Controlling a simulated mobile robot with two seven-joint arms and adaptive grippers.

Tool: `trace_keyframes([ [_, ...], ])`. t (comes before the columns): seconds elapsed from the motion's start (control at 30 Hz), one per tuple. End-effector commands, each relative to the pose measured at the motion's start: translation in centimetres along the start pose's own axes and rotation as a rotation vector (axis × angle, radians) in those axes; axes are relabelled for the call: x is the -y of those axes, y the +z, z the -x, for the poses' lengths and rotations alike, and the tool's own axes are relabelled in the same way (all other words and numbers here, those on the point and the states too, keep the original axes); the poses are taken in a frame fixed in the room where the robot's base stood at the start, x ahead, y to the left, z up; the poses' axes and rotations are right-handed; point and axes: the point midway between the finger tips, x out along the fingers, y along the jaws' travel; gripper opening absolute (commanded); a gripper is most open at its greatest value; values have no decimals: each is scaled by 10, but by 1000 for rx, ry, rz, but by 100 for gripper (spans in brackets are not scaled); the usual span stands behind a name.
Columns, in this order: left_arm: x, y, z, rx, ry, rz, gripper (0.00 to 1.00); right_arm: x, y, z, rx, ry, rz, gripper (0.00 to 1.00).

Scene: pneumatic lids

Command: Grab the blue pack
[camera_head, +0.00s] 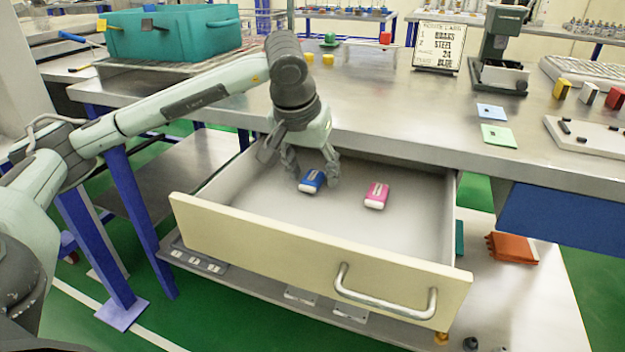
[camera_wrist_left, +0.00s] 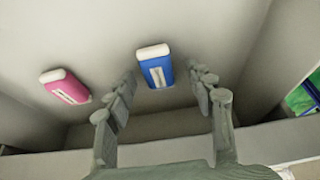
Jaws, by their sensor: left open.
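The blue pack (camera_head: 311,181) has a white end and lies on the floor of the open drawer (camera_head: 330,265). It also shows in the left wrist view (camera_wrist_left: 156,68), near the top centre. My left gripper (camera_head: 311,183) is open above the drawer, its fingers on either side of the blue pack in the head view. In the left wrist view the open fingers (camera_wrist_left: 162,90) point toward the pack, with nothing between them held. I cannot tell whether the fingers touch it. My right gripper is in neither view.
A pink pack (camera_head: 377,195) lies in the drawer to the right of the blue one. The workbench edge (camera_head: 400,147) runs just behind the gripper. The drawer's front panel, with a metal handle (camera_head: 385,298), stands nearer. The drawer floor around the packs is clear.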

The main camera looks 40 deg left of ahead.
Motion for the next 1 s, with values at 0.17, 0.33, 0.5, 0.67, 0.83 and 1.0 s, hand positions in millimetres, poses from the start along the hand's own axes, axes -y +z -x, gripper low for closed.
trace_keyframes([
  [0.17, 0, 0, 0, 0, 0, 0, 47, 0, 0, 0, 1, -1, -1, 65],
  [0.33, 0, 0, 0, 0, 0, 0, 26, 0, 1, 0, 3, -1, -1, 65],
  [0.5, 0, 0, 1, -1, 0, 0, 9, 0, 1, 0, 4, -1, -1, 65],
  [0.67, 0, 0, 1, -1, 0, 0, 9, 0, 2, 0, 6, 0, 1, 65],
  [0.83, 0, -2, 5, -2, 1, 0, 9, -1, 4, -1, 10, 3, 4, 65],
  [1.0, 0, -9, 20, -4, 2, 0, 9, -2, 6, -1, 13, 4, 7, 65],
])
